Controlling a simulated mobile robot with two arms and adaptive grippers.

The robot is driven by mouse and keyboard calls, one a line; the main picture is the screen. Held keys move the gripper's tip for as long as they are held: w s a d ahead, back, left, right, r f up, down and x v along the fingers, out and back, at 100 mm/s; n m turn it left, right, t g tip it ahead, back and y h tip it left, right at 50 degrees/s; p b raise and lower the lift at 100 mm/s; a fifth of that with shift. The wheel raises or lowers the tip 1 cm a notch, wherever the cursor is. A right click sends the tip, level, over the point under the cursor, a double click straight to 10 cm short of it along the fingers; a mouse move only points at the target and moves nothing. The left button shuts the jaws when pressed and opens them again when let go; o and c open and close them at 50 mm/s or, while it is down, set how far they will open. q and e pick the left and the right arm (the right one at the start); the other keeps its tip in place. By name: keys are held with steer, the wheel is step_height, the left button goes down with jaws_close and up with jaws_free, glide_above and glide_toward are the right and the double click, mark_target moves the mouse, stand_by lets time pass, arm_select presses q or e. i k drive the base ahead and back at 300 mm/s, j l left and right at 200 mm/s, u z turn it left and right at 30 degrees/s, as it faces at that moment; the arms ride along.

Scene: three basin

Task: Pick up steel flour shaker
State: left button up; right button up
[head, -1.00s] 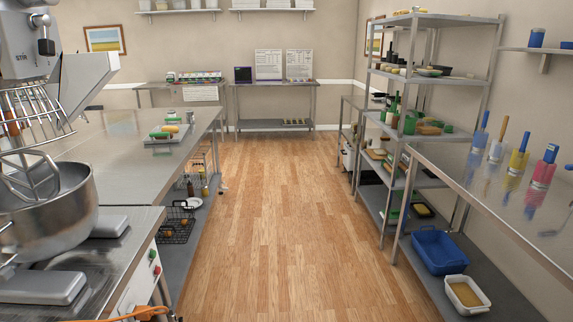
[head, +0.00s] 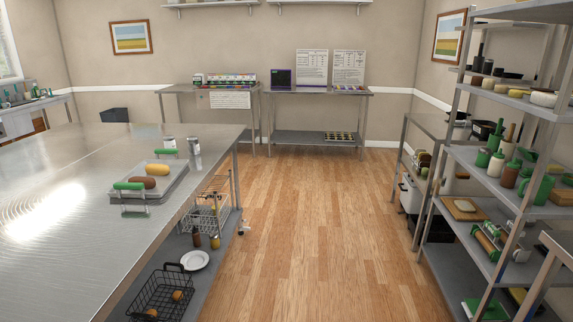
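Two small metal-grey cylinders stand near the far right corner of the long steel table (head: 70,205) at left. The right cylinder (head: 194,146) looks plain steel. The left cylinder (head: 168,143) is partly behind a green-handled item. Either could be the steel flour shaker; they are too small to tell. Neither of my grippers is in view.
A tray (head: 172,192) with two bread-like rolls and green-handled tools lies on the table. A wire basket (head: 160,293) and white plate (head: 194,260) sit on its lower shelf. Loaded shelves (head: 490,200) stand at right. The wooden floor (head: 310,230) between is clear.

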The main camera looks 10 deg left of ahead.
mark_target(193, 147)
steer(key=i, duration=1.15)
steer(key=i+l+u, duration=0.15)
steer(key=i, duration=0.95)
steer(key=i+u, duration=0.4)
steer(key=i+l+u, duration=0.25)
steer(key=u, duration=0.15)
steer(key=i+l+u, duration=0.65)
steer(key=u, duration=0.2)
steer(key=i+l+u, duration=0.2)
steer(key=l+u, duration=0.2)
steer(key=i+l+u, duration=0.25)
steer(key=l, duration=0.15)
steer(key=l+u, duration=0.55)
steer(key=l, duration=0.35)
